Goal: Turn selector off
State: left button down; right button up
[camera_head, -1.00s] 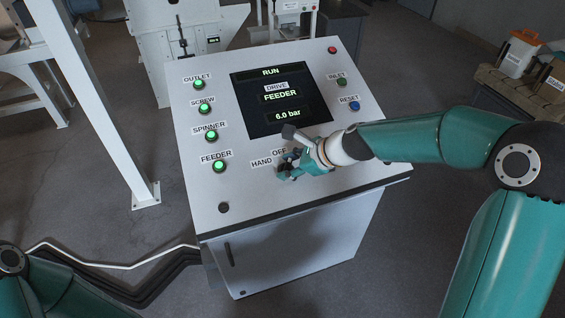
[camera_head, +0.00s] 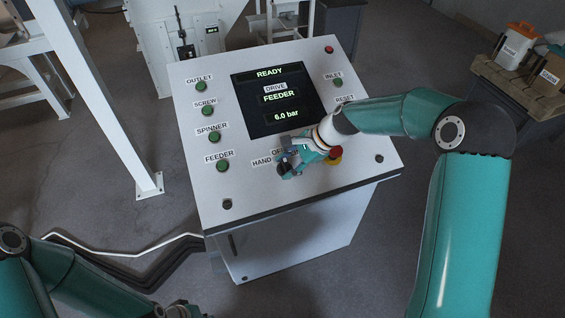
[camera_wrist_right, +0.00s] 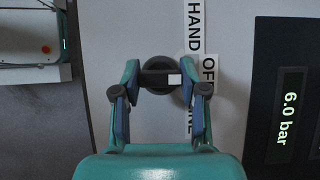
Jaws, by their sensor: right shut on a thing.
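The selector (camera_wrist_right: 158,73) is a dark round knob with a bar handle on the sloped white control panel (camera_head: 215,185). In the right wrist view its white mark is on the side facing the OFF label (camera_wrist_right: 210,68). My right gripper (camera_wrist_right: 159,78) is shut on the bar, one finger on each side. In the head view the right gripper (camera_head: 287,168) covers the selector and part of its labels. The screen (camera_head: 278,100) reads READY, DRIVE FEEDER and 6.0 bar. My left gripper is not clearly in view; only left arm links show at lower left.
A red button on a yellow base (camera_head: 335,154) sits close to the right gripper. Unlit green buttons, including FEEDER (camera_head: 222,166), line the panel's left side. A white post (camera_head: 100,100) stands left. A table with containers (camera_head: 535,85) is at far right.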

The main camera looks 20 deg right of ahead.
jog(key=shift+s+d+f, duration=0.1)
jog(key=shift+f, duration=0.1)
jog(key=o, duration=1.1)
jog(key=shift+c, duration=0.2)
jog(key=shift+o, duration=0.4)
jog(key=shift+r, duration=0.1)
jog(key=shift+r, duration=0.1)
jog(key=v, duration=1.1)
jog(key=shift+d+r, duration=0.25)
jog(key=shift+d, duration=0.05)
